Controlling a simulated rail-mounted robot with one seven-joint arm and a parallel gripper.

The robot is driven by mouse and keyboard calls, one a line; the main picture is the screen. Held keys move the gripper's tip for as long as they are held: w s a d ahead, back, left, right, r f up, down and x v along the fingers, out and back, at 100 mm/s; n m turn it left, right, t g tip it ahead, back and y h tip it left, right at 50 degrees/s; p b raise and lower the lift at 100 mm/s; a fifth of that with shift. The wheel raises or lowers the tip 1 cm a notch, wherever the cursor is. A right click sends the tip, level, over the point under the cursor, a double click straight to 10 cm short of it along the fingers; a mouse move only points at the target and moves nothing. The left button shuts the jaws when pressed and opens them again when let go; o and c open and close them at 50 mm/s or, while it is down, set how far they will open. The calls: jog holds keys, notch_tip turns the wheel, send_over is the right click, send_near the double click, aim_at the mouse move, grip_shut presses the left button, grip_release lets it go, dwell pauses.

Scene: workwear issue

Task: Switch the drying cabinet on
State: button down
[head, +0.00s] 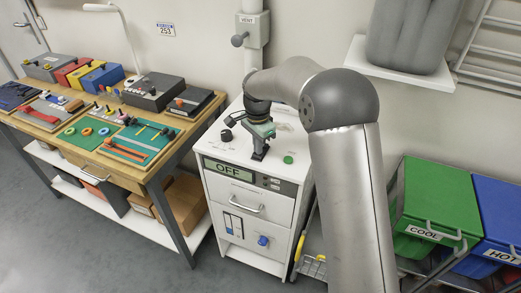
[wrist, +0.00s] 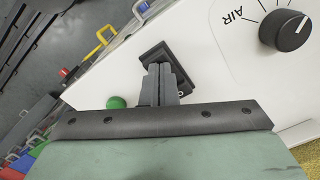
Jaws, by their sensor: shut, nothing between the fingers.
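The drying cabinet (head: 221,149) is white, and its front display (head: 229,170) reads OFF. My gripper (head: 259,155) is shut and empty, pointing down at the cabinet's top panel. In the wrist view my gripper (wrist: 159,72) has its fingertips over a black rocker switch (wrist: 153,54), touching it or just above it; I cannot tell which. The fingers cover part of the switch, and a small round mark shows beside it. A green button or lamp (head: 288,160) sits on the panel to the right; it also shows in the wrist view (wrist: 116,102).
A black dial (head: 226,135) stands on the panel to the left, marked AIR in the wrist view (wrist: 284,31). A workbench (head: 176,150) with tool trays is at left. A green COOL bin (head: 433,197) and blue HOT bin (head: 499,210) stand at right.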

jog(key=shift+f, duration=0.2)
jog(key=shift+r, duration=0.15)
jog(key=shift+r+p, duration=2.3)
jog(key=shift+r, duration=1.15)
jog(key=shift+d, duration=0.1)
jog(key=s+d+r+n, duration=0.4)
jog(key=s+d, duration=0.3)
jog(key=s, duration=0.5)
jog(key=s+d+r+n, duration=0.3)
jog(key=s+d, duration=0.5)
jog(key=s, duration=0.4)
jog(key=s+d+f+n+t, duration=0.1)
jog(key=s+d+f+n, duration=0.1)
jog(key=s, duration=0.8)
jog(key=shift+f+n, duration=0.45)
jog(key=shift+n, duration=0.15)
